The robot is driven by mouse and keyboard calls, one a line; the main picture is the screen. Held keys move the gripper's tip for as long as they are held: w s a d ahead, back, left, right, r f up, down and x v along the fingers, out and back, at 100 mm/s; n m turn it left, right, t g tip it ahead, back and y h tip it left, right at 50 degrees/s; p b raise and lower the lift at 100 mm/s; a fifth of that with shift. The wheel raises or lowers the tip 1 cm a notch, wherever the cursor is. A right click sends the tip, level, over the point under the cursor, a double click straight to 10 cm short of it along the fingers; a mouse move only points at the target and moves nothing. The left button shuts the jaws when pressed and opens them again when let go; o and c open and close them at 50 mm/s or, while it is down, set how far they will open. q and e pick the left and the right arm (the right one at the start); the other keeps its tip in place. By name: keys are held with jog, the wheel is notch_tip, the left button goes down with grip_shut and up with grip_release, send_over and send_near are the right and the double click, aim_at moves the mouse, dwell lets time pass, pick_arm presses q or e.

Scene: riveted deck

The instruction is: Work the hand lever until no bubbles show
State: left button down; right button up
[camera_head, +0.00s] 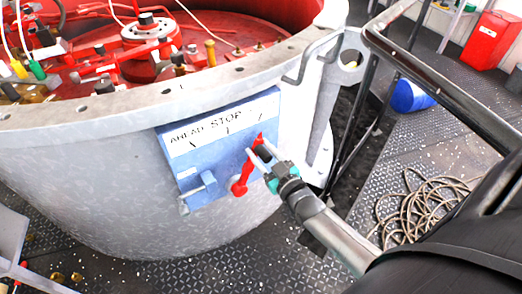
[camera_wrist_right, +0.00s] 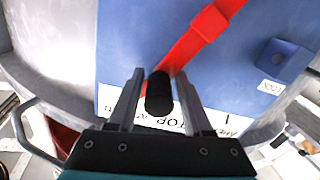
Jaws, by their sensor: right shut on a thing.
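The red hand lever (camera_head: 247,172) is on a blue panel (camera_head: 190,168) on the side of a big grey drum. It slants up and right from its round red hub, its upper end near the right of the panel's "AHEAD STOP" scale. My right gripper (camera_head: 262,152) is shut on the lever's black grip near that end. In the right wrist view the red lever (camera_wrist_right: 200,35) runs down to the black grip (camera_wrist_right: 159,95), between the fingers of my right gripper (camera_wrist_right: 157,85). My left gripper is not in view. I see no bubbles in either view.
The drum's grey rim (camera_head: 110,112) surrounds red machinery (camera_head: 100,40). A black rail (camera_head: 385,70) stands right of the drum. Coiled rope (camera_head: 425,205), a blue drum (camera_head: 410,97) and a red box (camera_head: 492,40) are on the riveted deck at right.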

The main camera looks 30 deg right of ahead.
jog(key=shift+d, duration=0.1)
grip_shut()
dwell(0.8)
